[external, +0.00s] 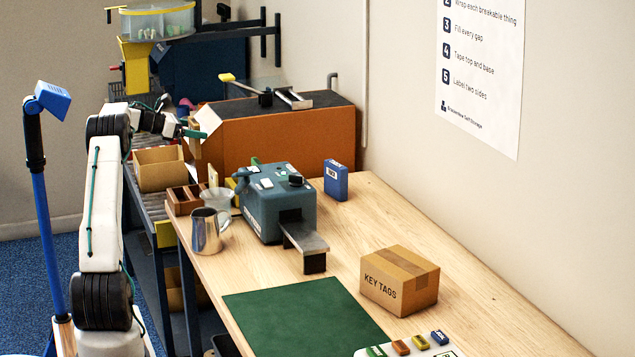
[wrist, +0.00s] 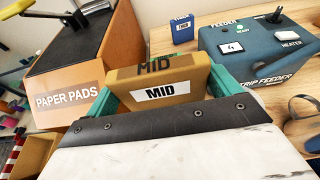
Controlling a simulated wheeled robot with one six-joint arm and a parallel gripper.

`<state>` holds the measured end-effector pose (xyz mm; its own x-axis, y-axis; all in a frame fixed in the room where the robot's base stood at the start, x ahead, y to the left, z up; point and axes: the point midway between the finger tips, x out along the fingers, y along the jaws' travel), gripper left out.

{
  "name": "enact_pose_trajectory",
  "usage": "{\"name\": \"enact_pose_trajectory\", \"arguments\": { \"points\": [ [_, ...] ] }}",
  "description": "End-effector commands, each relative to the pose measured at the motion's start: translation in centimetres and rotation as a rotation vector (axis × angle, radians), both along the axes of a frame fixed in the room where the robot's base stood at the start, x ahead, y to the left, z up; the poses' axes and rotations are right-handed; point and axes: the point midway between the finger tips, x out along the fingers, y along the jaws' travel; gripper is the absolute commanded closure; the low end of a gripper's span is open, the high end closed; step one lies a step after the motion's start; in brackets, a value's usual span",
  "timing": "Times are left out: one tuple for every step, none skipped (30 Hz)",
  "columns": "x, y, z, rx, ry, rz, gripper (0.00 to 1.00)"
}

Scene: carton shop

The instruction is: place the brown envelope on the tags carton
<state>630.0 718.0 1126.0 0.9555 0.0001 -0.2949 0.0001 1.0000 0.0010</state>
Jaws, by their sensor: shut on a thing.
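The brown envelope (wrist: 160,82) is a thick tan packet with a white MID label in the wrist view. My gripper (wrist: 160,88) has green fingers shut on its two sides. In the external view, my gripper (external: 193,134) is far back on the left, in front of the orange machine, and the envelope (external: 195,149) shows only as a small tan piece there. The tags carton (external: 400,281) is a closed, taped brown box printed KEY TAGS. It stands on the wooden table, well to the right and nearer the camera than my gripper, with its top bare.
A blue-grey strip feeder (external: 278,205), a metal jug (external: 208,230) and a blue box (external: 335,180) stand on the table (external: 460,250) between my gripper and the carton. An open carton (external: 160,168) is below my gripper. A green mat (external: 300,318) lies flat in front.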

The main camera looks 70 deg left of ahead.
Motion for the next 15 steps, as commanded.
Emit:
{"name": "enact_pose_trajectory", "arguments": {
  "points": [
    [0.0,0.0,1.2,0.003,0.000,0.000,0.35],
    [0.0,0.0,1.9,0.004,0.000,0.000,0.35],
    [0.0,0.0,2.6,0.002,0.000,0.000,0.35],
    [0.0,0.0,3.2,0.003,0.000,0.000,0.35],
    [0.0,0.0,3.8,0.003,0.000,0.000,0.35],
    [0.3,-0.3,4.2,0.000,0.000,-0.005,0.35],
    [0.9,-0.8,4.0,-0.003,0.001,-0.016,0.35],
    [1.3,-1.2,3.9,-0.002,0.002,-0.024,0.35],
    [1.9,-1.8,4.0,-0.003,0.003,-0.036,0.35],
    [2.4,-2.3,4.0,-0.002,0.003,-0.046,0.35],
    [2.9,-2.8,4.0,-0.001,0.004,-0.054,0.35],
    [3.5,-3.4,4.1,0.000,0.004,-0.067,0.35],
    [4.0,-4.0,4.1,0.000,0.005,-0.077,0.35],
    [4.7,-4.7,4.1,-0.001,0.006,-0.090,0.35],
    [5.4,-5.5,4.2,-0.001,0.007,-0.105,0.35]
  ]
}}
